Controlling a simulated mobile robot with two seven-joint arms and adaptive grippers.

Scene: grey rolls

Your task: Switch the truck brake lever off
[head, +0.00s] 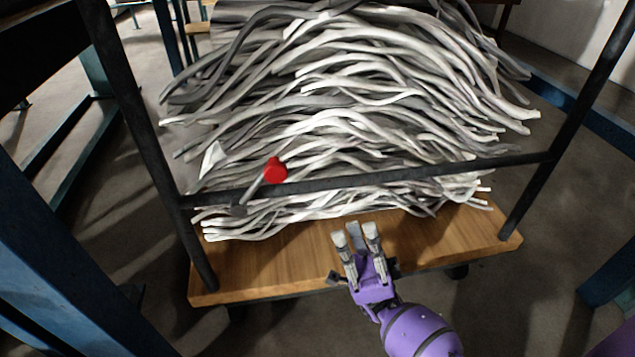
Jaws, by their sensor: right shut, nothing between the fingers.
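The truck (300,262) is a cart with a wooden deck and a dark metal frame. The shaft tilts up to the right, and the knob is above the bar. My right gripper (357,232) is purple with pale fingers. It is shut and empty, over the front part of the deck, below and to the right of the knob and apart from it. My left gripper is not in view.
A big pile of grey rolls (350,85) fills the truck behind the crossbar (400,177). Dark posts rise at the left (150,150) and right (565,130). Blue frames stand at the left (60,260) and right edges. The space in front of the knob looks clear.

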